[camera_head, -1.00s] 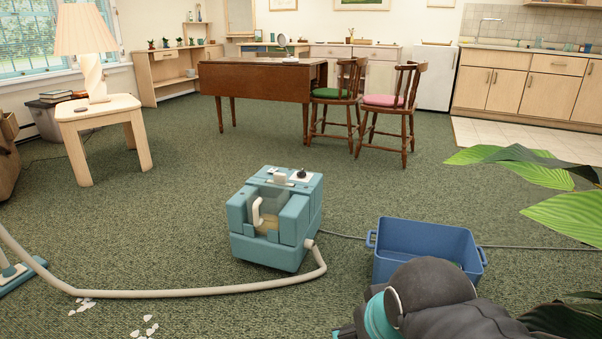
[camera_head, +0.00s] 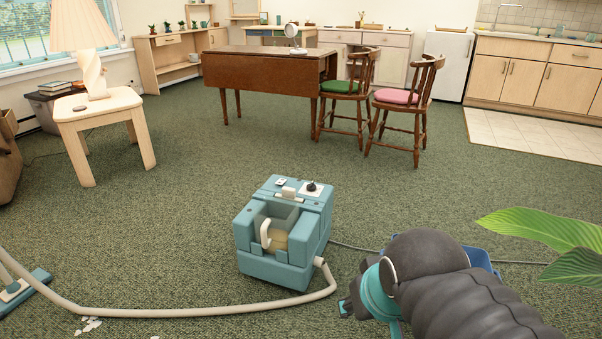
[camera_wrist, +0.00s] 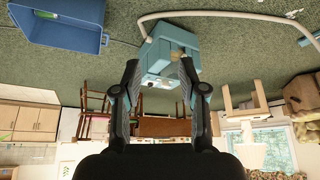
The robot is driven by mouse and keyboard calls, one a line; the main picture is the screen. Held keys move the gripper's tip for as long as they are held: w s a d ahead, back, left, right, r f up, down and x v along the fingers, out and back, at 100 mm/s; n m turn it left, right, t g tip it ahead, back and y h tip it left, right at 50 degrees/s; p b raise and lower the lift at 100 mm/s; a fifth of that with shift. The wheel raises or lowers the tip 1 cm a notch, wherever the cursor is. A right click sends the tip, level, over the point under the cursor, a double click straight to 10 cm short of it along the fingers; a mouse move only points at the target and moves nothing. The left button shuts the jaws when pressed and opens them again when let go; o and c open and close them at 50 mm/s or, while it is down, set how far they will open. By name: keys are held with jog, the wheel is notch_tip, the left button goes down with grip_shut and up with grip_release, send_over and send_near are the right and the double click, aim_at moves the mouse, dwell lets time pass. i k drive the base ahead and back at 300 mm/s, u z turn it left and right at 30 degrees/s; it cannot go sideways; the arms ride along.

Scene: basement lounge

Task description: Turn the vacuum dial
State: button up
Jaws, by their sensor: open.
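The teal vacuum (camera_head: 283,235) stands upright on the green carpet in the middle of the head view. Its black dial (camera_head: 312,187) sits on a white plate on the top, at the right. In the wrist view, which is upside down, the vacuum (camera_wrist: 172,48) shows beyond and between the fingers; its dial is too small to make out surely there. My gripper (camera_wrist: 158,72) is open and empty, its two fingers apart. In the head view my gripper (camera_head: 345,305) is low, to the right of the vacuum and apart from it.
A pale hose (camera_head: 180,311) runs from the vacuum leftwards across the floor. A blue bin (camera_head: 480,258) is mostly hidden behind my arm. Leaves (camera_head: 545,232) hang at the right. A wooden table (camera_head: 265,70) and two chairs (camera_head: 405,110) stand behind, with clear carpet between.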

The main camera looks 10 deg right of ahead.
aim_at(310, 187)
jog(key=u, duration=0.05)
jog(key=i, duration=1.8)
jog(key=z, duration=0.05)
